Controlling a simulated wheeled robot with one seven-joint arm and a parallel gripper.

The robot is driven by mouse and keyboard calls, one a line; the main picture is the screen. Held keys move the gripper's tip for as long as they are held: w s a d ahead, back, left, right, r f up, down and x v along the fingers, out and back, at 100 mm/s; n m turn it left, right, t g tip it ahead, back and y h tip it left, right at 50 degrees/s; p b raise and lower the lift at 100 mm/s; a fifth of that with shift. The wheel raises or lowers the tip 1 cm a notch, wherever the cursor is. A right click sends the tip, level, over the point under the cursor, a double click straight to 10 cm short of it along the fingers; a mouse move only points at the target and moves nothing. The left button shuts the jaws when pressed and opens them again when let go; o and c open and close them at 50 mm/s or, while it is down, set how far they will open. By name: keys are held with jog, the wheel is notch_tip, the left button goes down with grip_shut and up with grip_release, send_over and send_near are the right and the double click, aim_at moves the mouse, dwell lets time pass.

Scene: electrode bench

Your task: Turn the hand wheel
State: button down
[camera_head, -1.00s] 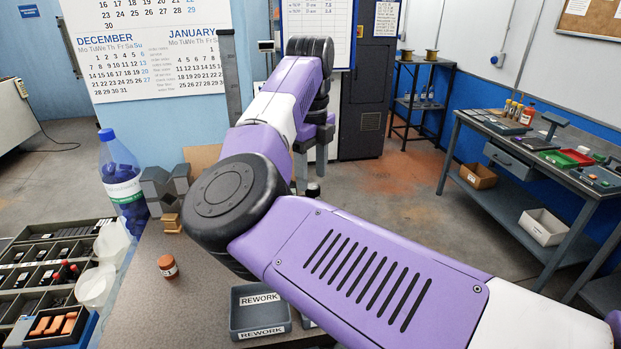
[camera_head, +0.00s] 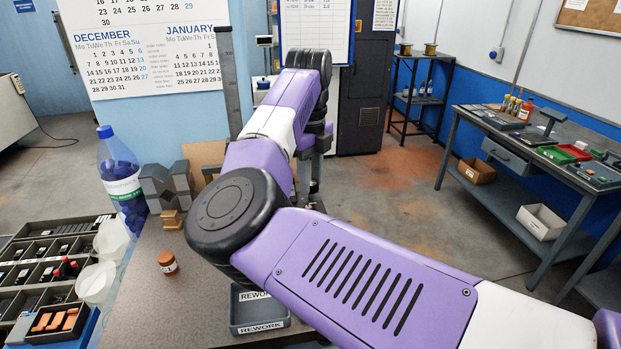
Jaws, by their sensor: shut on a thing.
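My gripper (camera_head: 312,188) points down behind my purple arm at the far edge of the bench. Its finger parts show only in part. It is shut on a small dark upright knob, which appears to be the hand wheel's handle; the fingers now cover it. The rest of the hand wheel is hidden behind my arm, so its turn angle cannot be told.
A side table (camera_head: 470,135) stands at the right.

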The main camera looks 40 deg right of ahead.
jog(key=m+b, duration=0.1)
jog(key=m, duration=0.4)
jog(key=shift+m, duration=0.3)
jog(key=m+b, duration=0.1)
jog(key=m, duration=0.4)
jog(key=shift+r, duration=0.1)
jog(key=m, duration=0.6)
jog(key=shift+d, duration=0.1)
jog(key=m, duration=0.5)
jog(key=shift+p, duration=0.3)
jog(key=m, duration=0.5)
jog(key=shift+m, duration=0.4)
jog(key=m+p, duration=0.1)
jog(key=m, duration=0.9)
jog(key=shift+m, duration=0.4)
jog(key=m, duration=0.5)
jog(key=shift+p, duration=0.35)
